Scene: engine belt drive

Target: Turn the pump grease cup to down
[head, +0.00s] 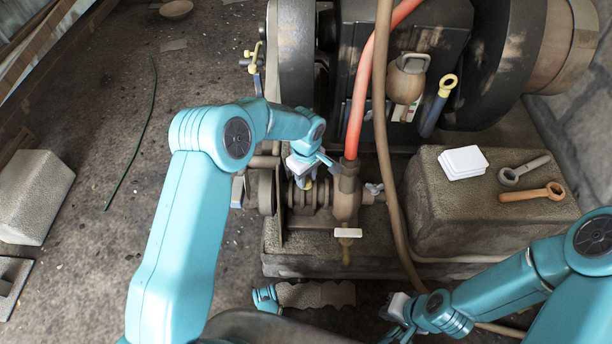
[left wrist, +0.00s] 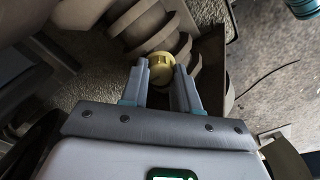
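The pump grease cup is a small yellow ribbed cap, seen in the left wrist view (left wrist: 160,70) between the two fingertips. In the head view only a bit of yellow (head: 308,184) shows under my left gripper (head: 311,171). The rest of the cup is hidden there. My left gripper's fingers, also in the left wrist view (left wrist: 161,82), stand one on each side of the cup, very close to it. Whether they press on it is not clear. My right gripper (head: 397,316) is low at the right, away from the pump; its fingers are hard to make out.
The brown pump body (head: 345,195) with a white-handled valve (head: 348,233) stands just right of my left gripper. A red hose (head: 360,95) and a brown hose (head: 383,130) run past it. A stone block (head: 440,215) carries white pads (head: 463,162) and two wrenches.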

